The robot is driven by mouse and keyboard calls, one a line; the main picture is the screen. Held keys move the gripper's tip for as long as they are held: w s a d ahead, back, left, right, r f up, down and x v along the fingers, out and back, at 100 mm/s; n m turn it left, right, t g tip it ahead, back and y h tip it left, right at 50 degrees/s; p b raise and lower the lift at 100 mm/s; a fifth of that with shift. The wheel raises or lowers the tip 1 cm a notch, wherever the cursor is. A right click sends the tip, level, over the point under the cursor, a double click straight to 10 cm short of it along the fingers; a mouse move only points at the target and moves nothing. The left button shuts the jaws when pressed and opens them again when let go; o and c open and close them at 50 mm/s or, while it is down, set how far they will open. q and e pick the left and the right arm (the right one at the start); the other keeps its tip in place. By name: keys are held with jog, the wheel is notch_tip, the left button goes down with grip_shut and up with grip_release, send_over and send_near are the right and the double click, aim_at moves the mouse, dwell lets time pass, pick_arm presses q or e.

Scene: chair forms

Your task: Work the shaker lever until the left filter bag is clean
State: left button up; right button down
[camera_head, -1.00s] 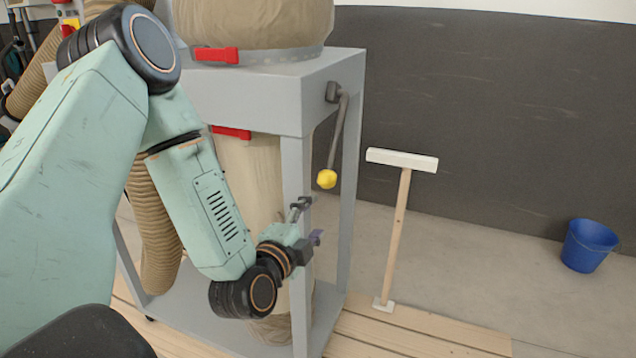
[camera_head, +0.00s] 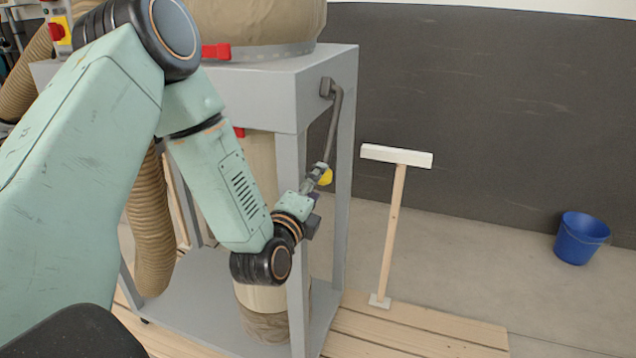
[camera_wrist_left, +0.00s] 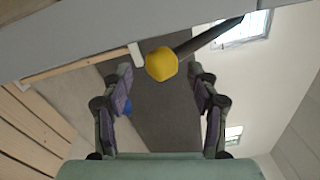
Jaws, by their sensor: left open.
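The shaker lever (camera_head: 336,120) is a grey rod with a yellow knob (camera_head: 326,177), hanging from the right side of the grey frame (camera_head: 290,75). My left gripper (camera_head: 318,178) is at the knob in the head view. In the left wrist view the yellow knob (camera_wrist_left: 161,65) lies just beyond and between the open fingers (camera_wrist_left: 160,85), with nothing gripped. The upper filter bag (camera_head: 265,20) is tan and bulges above the frame. A tan lower bag (camera_head: 262,175) hangs inside the frame, partly hidden by my arm. My right gripper is not in view.
A wooden T-shaped stand (camera_head: 392,220) with a white top is right of the frame. A blue bucket (camera_head: 581,238) stands on the floor at far right. A ribbed hose (camera_head: 150,225) hangs at left. A wooden pallet (camera_head: 420,335) lies in front.

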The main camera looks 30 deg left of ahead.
pick_arm(q)
jog(key=shift+w+r, duration=0.2)
jog(key=shift+w, duration=0.8)
jog(key=shift+a+f, duration=0.15)
jog(key=shift+a, duration=0.15)
jog(key=shift+c, duration=1.4)
jog(key=shift+d, duration=0.2)
jog(key=c, duration=0.4)
jog(key=shift+a, duration=0.1)
grip_shut()
